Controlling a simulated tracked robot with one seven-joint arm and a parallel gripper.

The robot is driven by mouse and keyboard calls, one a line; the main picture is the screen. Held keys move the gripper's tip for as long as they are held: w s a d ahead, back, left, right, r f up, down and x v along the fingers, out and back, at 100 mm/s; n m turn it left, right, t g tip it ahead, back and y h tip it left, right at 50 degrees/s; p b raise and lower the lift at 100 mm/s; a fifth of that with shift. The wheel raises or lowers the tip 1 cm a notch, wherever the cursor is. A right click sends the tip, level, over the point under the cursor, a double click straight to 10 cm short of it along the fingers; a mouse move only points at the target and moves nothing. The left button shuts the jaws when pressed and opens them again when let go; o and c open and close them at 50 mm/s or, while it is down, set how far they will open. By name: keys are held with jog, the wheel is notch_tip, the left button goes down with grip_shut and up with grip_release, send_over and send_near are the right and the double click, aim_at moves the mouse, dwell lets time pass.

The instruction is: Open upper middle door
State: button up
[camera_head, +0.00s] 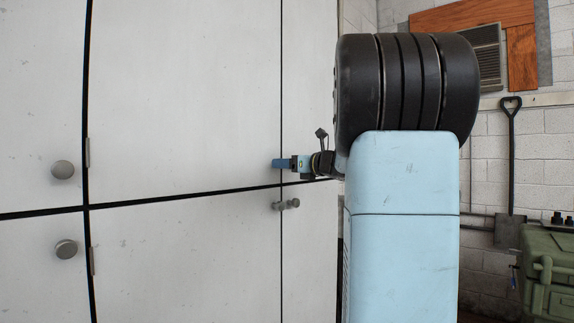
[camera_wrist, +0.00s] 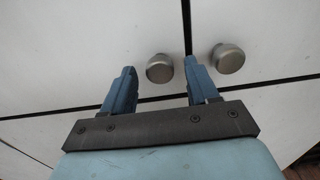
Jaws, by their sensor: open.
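The upper middle door (camera_head: 185,95) is a pale grey cabinet panel, shut flush with its neighbours. In the head view my gripper (camera_head: 279,163) is at its lower right corner, by the vertical seam, and hides the upper knobs there. In the wrist view my gripper (camera_wrist: 160,66) is open, with its two blue fingers apart. A round metal knob (camera_wrist: 160,68) left of the seam appears between the fingertips. It looks like the upper middle door's knob. I cannot tell whether a finger touches it.
A second knob (camera_wrist: 228,58) sits right of the seam, close to the right finger. Two lower-door knobs (camera_head: 285,204) lie just below my gripper. The upper left door has a knob (camera_head: 63,169).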

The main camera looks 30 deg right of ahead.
jog(key=shift+w, duration=0.2)
jog(key=shift+c, duration=0.4)
grip_shut()
